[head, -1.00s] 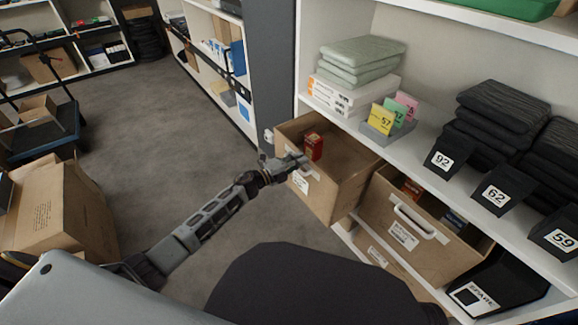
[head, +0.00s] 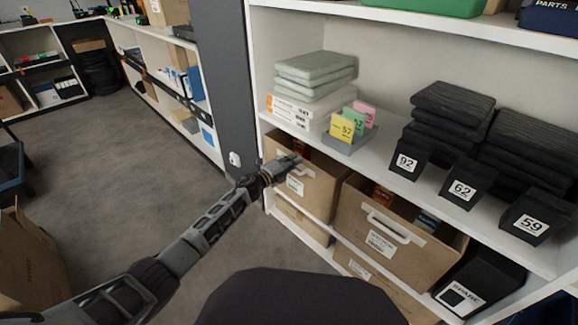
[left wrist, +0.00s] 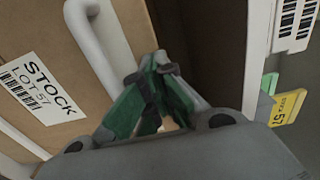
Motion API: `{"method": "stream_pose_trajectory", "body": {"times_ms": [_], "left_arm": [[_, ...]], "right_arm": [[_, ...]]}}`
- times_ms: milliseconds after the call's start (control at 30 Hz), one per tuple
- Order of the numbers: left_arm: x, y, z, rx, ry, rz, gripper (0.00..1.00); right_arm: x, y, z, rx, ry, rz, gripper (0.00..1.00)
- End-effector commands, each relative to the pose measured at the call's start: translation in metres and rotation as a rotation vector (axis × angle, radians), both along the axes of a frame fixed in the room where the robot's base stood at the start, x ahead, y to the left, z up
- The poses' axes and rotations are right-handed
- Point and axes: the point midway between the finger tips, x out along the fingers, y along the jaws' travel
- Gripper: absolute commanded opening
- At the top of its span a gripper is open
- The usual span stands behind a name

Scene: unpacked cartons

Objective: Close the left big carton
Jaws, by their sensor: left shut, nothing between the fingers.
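The left big carton (head: 318,191) is a brown drawer-like box under the shelf with tidy stacks. Its front has a white label and handle, and only a narrow strip of its opening shows, with a small red item (head: 301,151) inside. In the left wrist view, its brown front (left wrist: 60,28) shows the handle and a "STOCK LOT 57" label. My left gripper (head: 291,164) is shut and empty at the carton's upper front; its green-padded fingers (left wrist: 158,75) are close together beside the handle. Whether they touch the carton is unclear. My right gripper is not in view.
A second big carton (head: 373,240) to the right stands partly out, open on top, with items inside. Above are the white shelf board (head: 375,165), a grey card tray (head: 350,139) and black bins. A grey post stands left; the floor (head: 130,165) before it is clear.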

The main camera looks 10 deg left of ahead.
Motion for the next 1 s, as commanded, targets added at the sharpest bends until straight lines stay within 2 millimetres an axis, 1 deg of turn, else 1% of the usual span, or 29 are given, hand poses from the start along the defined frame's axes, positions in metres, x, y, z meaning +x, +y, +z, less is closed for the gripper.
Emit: {"method": "stream_pose_trajectory", "body": {"times_ms": [233,667,867,1000], "left_arm": [[0.005,-0.003,0.000,0.001,0.000,0.001,0.00],[0.006,-0.004,0.002,0.000,-0.002,0.003,0.00],[0.004,0.000,0.003,0.000,-0.002,0.002,0.00],[0.002,0.006,0.002,0.001,-0.002,0.000,0.00]], "right_arm": [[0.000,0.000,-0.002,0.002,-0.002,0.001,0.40],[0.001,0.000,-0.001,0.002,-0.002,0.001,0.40],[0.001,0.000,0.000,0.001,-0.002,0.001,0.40],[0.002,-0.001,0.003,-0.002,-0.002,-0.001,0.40]]}}
